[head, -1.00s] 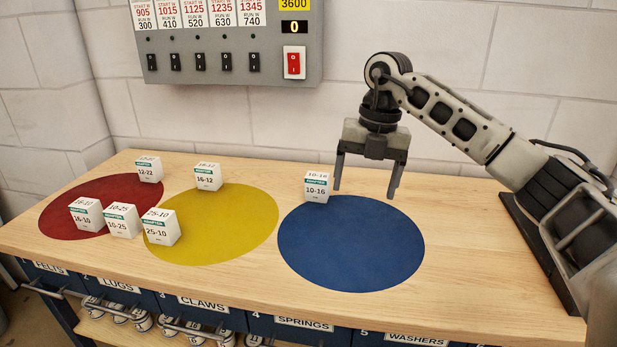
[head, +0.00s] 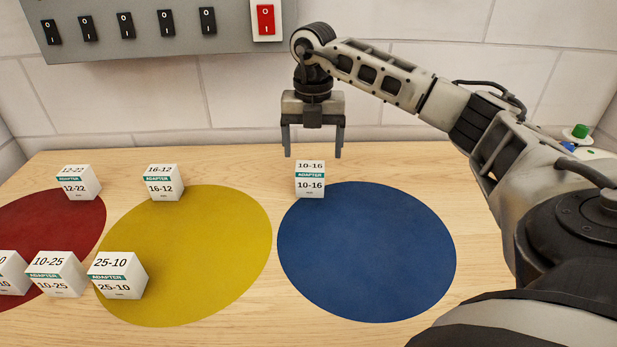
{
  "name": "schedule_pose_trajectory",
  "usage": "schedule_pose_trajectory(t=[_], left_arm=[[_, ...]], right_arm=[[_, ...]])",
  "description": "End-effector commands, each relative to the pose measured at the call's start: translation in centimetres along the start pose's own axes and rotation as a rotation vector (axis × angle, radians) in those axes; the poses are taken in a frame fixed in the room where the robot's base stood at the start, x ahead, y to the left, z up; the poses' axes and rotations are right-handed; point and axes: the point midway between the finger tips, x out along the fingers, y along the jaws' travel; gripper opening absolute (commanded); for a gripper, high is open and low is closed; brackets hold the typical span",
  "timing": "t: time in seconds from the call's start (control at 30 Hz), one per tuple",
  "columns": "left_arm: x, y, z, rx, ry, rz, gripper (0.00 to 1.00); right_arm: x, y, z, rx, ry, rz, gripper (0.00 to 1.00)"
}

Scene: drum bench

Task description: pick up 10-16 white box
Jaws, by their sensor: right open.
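The white 10-16 box (head: 310,180) stands upright at the upper left edge of the blue circle (head: 366,255), with a green band across its front. My right gripper (head: 314,156) points down with its two fingers apart and nothing between them. In the picture its fingertips are just above the box's top edge; the exact gap in height and depth is hard to tell. My left gripper is not in view.
White boxes 12-22 (head: 77,183), 16-12 (head: 163,183), 10-25 (head: 57,275) and 25-10 (head: 118,276) stand around the red circle (head: 25,218) and yellow circle (head: 205,250). A switch panel (head: 90,42) hangs on the wall behind. The blue circle is otherwise clear.

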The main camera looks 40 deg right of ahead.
Motion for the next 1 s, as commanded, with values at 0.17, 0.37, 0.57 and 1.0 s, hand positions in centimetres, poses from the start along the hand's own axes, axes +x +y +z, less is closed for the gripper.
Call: schedule_pose_trajectory(t=[0.17,0.37,0.57,1.0], left_arm=[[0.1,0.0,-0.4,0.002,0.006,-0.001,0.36],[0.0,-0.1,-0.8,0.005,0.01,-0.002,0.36],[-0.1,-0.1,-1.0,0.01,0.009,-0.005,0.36],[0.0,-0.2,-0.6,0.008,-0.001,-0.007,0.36]], right_arm=[[2.2,0.0,0.0,0.0,0.001,0.0,0.8],[3.6,0.1,-0.1,-0.001,0.002,-0.001,0.8],[6.7,0.4,-0.2,0.0,0.002,-0.001,0.8],[7.9,0.4,-0.2,-0.001,0.0,0.001,0.61]])
